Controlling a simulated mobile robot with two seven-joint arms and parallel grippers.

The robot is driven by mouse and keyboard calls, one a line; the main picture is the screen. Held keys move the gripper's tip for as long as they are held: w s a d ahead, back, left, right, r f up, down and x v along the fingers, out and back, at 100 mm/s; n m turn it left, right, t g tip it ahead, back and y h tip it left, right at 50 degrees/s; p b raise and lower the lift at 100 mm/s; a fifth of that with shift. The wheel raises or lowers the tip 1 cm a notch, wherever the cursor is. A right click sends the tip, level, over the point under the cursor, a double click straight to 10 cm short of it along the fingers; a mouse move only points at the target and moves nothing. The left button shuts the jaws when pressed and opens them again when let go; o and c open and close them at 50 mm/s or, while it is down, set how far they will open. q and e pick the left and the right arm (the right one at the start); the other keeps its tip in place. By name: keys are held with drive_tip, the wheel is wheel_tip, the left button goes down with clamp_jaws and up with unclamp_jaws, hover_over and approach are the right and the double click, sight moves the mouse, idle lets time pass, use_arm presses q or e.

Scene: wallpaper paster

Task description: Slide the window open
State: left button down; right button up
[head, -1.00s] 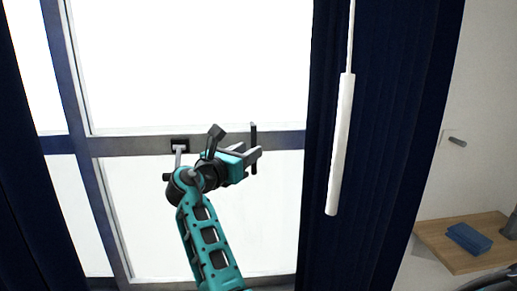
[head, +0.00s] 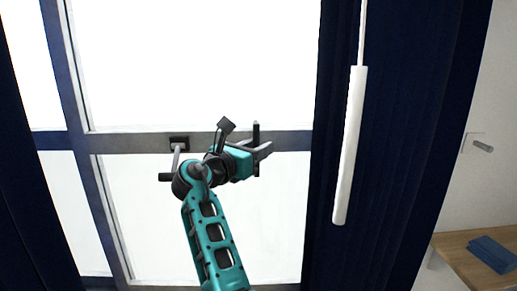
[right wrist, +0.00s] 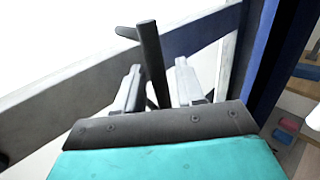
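The window (head: 200,70) has large bright panes, a blue left upright and a grey crossbar. A dark upright handle bar (head: 256,132) stands at the crossbar's right part. A second dark lever handle (head: 179,143) is on the crossbar further left. My right gripper (head: 263,152) is at the right handle. In the right wrist view, its two pale fingers (right wrist: 158,82) are apart, with the dark handle bar (right wrist: 150,50) between them. Whether either finger touches the bar is unclear. My left gripper is not in view.
A dark blue curtain (head: 400,120) hangs right of the window, with a white hanging rod (head: 350,145) before it. Another dark curtain (head: 20,200) is at the left. A wooden shelf (head: 455,255) with a blue object (head: 492,254) is at lower right.

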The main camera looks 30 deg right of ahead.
drive_tip(key=shift+c, duration=0.5)
clamp_jaws()
